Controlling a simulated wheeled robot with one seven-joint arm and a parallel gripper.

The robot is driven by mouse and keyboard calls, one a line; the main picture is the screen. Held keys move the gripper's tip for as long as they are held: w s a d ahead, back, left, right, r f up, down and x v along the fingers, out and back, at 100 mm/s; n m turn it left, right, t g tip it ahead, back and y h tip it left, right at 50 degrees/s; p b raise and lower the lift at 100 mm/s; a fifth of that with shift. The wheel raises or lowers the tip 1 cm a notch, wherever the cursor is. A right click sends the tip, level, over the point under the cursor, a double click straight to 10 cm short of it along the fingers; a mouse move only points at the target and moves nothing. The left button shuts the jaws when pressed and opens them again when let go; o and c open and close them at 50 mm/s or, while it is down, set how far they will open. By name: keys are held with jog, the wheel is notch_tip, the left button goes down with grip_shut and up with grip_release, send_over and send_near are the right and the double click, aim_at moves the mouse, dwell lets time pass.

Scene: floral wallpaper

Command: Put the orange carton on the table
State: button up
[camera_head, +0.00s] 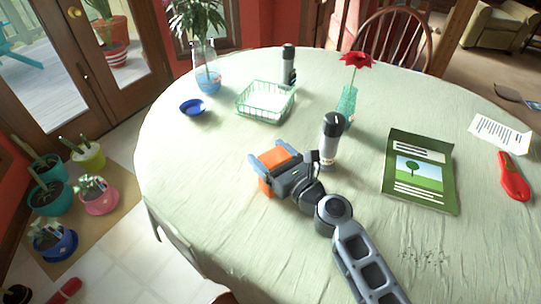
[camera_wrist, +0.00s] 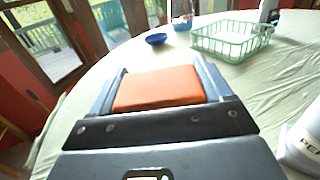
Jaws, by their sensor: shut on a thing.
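The orange carton (camera_head: 283,155) is between the two fingers of my gripper (camera_head: 272,164), over the left part of the round table (camera_head: 300,245) with its pale green cloth. In the wrist view the carton (camera_wrist: 160,88) fills the space between the fingers, one on each side of it. My gripper (camera_wrist: 160,85) is shut on it. The carton's underside is hidden, so I cannot tell whether it touches the cloth.
A white-and-black bottle (camera_head: 331,140) stands just right of my gripper. A green wire basket (camera_head: 264,102), a blue bowl (camera_head: 192,107) and a vase with a red flower (camera_head: 347,103) stand farther back. A green book (camera_head: 420,172) lies right. Cloth in front and left is clear.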

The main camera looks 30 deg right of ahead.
jog(key=o, duration=1.1)
jog(key=shift+f, duration=0.15)
jog(key=shift+c, duration=0.2)
jog(key=s+d+b, duration=0.1)
jog(key=s+d, duration=0.1)
jog(key=s, duration=0.9)
jog(key=shift+s+d+r, duration=0.2)
jog(key=shift+s, duration=0.2)
